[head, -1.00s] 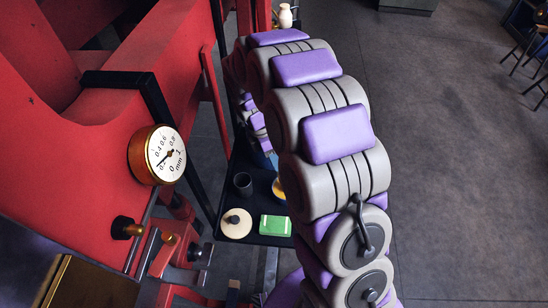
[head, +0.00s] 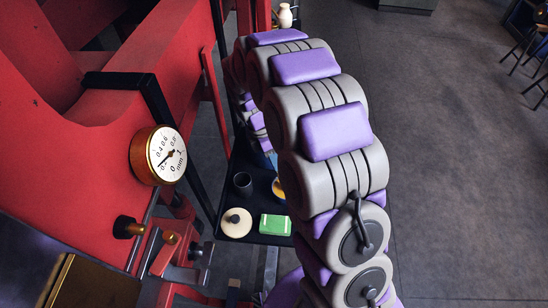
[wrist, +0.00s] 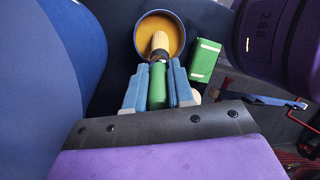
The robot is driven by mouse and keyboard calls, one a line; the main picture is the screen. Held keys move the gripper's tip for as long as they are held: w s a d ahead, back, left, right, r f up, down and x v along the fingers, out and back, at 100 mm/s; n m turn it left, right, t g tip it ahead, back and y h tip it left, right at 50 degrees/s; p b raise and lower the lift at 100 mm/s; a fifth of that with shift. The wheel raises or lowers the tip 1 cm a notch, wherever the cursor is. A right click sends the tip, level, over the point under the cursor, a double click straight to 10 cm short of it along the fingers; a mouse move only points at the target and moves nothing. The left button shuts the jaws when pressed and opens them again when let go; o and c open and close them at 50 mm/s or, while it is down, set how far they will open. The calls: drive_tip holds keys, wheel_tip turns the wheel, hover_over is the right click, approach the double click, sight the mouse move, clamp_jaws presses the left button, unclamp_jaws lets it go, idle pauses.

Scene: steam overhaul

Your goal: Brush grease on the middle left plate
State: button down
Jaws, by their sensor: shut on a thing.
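My gripper (wrist: 158,85) is shut on the green handle of a brush (wrist: 157,88) in the wrist view. Its pale bristle end lies over the orange-yellow grease in a round pot (wrist: 183,38); I cannot tell how deep it dips. In the head view the pot (head: 278,189) shows only in part, behind my arm. My gripper and the brush are mostly hidden there. I cannot pick out the middle left plate in either view.
A dark tray (head: 264,239) carries a green box (head: 275,225), a round cream lid-like piece (head: 236,222) and a dark cup (head: 243,183). A red machine (head: 60,110) with a dial gauge (head: 158,155) stands at the left. Open floor lies at the right.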

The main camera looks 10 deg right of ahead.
idle(0.4)
drive_tip(key=shift+r+p, duration=2.25)
drive_tip(key=shift+r, duration=1.25)
